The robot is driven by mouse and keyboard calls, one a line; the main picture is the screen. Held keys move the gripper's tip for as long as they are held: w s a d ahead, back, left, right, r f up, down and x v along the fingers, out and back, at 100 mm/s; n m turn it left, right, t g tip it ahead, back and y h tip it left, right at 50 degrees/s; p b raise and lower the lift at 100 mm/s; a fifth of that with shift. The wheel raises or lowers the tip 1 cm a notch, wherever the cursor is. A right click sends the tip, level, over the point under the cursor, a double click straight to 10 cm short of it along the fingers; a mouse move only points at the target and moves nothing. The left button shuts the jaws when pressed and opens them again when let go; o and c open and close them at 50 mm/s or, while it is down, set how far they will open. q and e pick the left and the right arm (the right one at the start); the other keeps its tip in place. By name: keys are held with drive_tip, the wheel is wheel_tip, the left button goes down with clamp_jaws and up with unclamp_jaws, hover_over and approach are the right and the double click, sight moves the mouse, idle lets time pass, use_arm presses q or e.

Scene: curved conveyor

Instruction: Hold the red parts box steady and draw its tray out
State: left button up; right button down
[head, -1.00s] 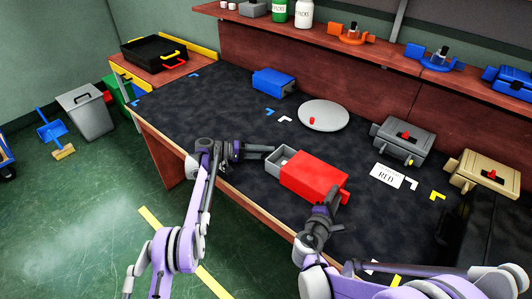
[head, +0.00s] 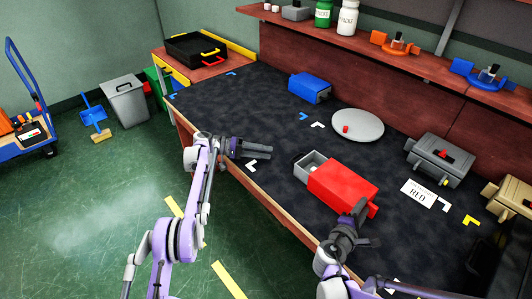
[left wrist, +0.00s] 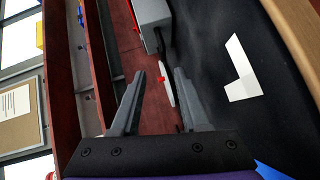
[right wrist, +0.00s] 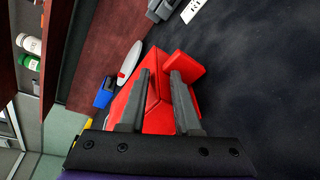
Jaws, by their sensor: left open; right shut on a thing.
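The red parts box (head: 345,184) lies on the dark bench top near its front edge. Its grey tray (head: 303,165) sticks out of the box's left end, and its open top shows. My left gripper (head: 271,151) is open and empty, left of the tray with a gap between them. My right gripper (head: 359,206) is shut on the red parts box at its right end. In the right wrist view the box (right wrist: 157,118) shows between and behind the fingers (right wrist: 162,74). The exact contact is partly hidden by the fingers.
A round grey plate (head: 360,128) with a small red piece, a blue box (head: 309,88) and a grey box (head: 437,157) stand farther back. A white "RED" label (head: 418,193) lies right of the red box. Bare bench top lies left of the tray.

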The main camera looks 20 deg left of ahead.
use_arm(q)
drive_tip(key=shift+w+d+t+y, duration=0.15)
drive_tip(key=shift+t+y, duration=0.15)
drive_tip(key=shift+t, duration=0.4)
drive_tip(key=shift+s+d+r+t+y, duration=0.2)
drive_tip(key=shift+s+t+y, duration=0.3)
drive_tip(key=shift+t, duration=0.5)
drive_tip(key=s+t, duration=0.1)
drive_tip(key=s+y, duration=0.1)
drive_tip(key=s, duration=0.1)
drive_tip(key=s+t+y, duration=0.1)
drive_tip(key=shift+s+d+r+n+t, duration=0.15)
drive_tip(key=shift+s+d+n+t, duration=0.15)
drive_tip(key=shift+s+d, duration=0.1)
drive_tip(key=shift+d, duration=0.1)
drive_tip(key=x, duration=1.1)
drive_tip(key=shift+w+d, duration=0.15)
drive_tip(key=shift+w, duration=0.15)
clamp_jaws()
